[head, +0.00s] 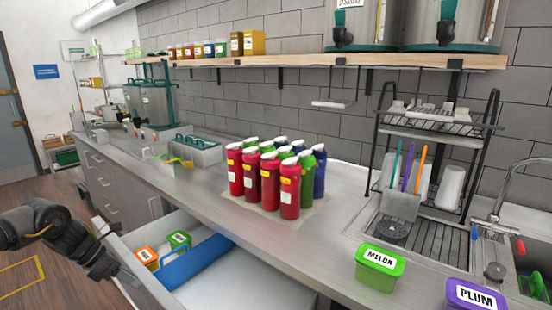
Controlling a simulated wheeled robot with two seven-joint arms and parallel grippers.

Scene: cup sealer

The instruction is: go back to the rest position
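My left gripper (108,268) is at the lower left, beside the front panel of an open drawer (123,246). The gripper is small and dark here, and I cannot tell whether its fingers are open or shut, or whether they touch the panel. Inside the drawer are an orange container (146,255) and a green container (179,239), both with labels, and a long blue divider (197,263). The right part of the drawer looks empty. My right gripper is not in view.
Several bottles (290,190) stand on the counter (246,226). A green MELON tub (380,267) and a purple PLUM tub (474,297) sit near the front edge. A dish rack (432,132) and sink tap (513,180) are at right. Floor is open at left.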

